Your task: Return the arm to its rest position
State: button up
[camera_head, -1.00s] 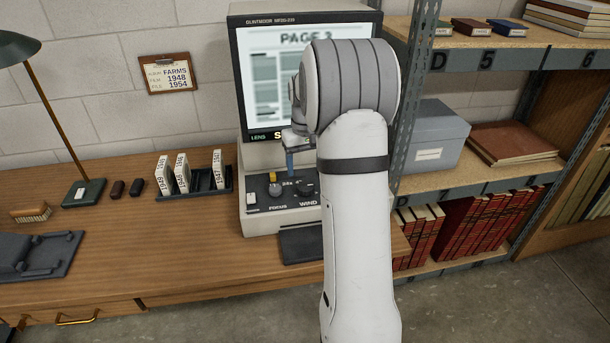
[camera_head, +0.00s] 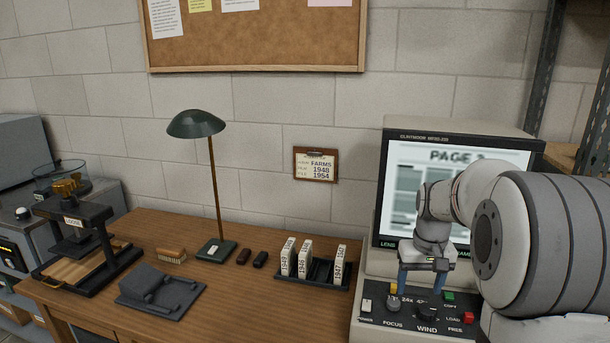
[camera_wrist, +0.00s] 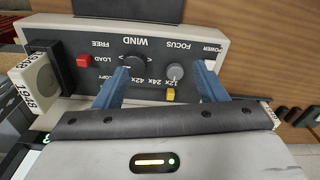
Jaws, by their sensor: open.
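My gripper (camera_head: 417,282) hangs over the control panel (camera_head: 455,311) of the microfilm reader, with blue fingers apart and pointing down. My forearm fills the right side of the head view and covers part of the reader's screen (camera_head: 405,195). In the wrist view my gripper (camera_wrist: 160,80) is open with nothing between the fingers. Below it lie the WIND knob (camera_wrist: 134,68), the FOCUS knob (camera_wrist: 175,71), a red button (camera_wrist: 83,60) and a yellow knob (camera_wrist: 171,94). Whether the fingertips touch the panel cannot be told.
A rack (camera_head: 318,285) of white film boxes stands left of the reader. A green lamp (camera_head: 197,124), a brush (camera_head: 171,255) and a dark grey device (camera_head: 160,290) are further left. A white box marked 1948 (camera_wrist: 38,83) shows at the wrist view's left edge.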

jog(key=s+a, duration=0.4)
jog(key=s, duration=0.3)
jog(key=s+a+r+t+p, duration=0.1)
jog(key=s+a, duration=0.3)
jog(key=s, duration=0.3)
jog(key=s+a+n+t, duration=0.1)
jog(key=s+a, duration=0.2)
jog(key=s, duration=0.4)
jog(key=shift+s+a+r, duration=0.25)
jog(key=shift+a+r, duration=0.05)
jog(key=shift+a, duration=0.1)
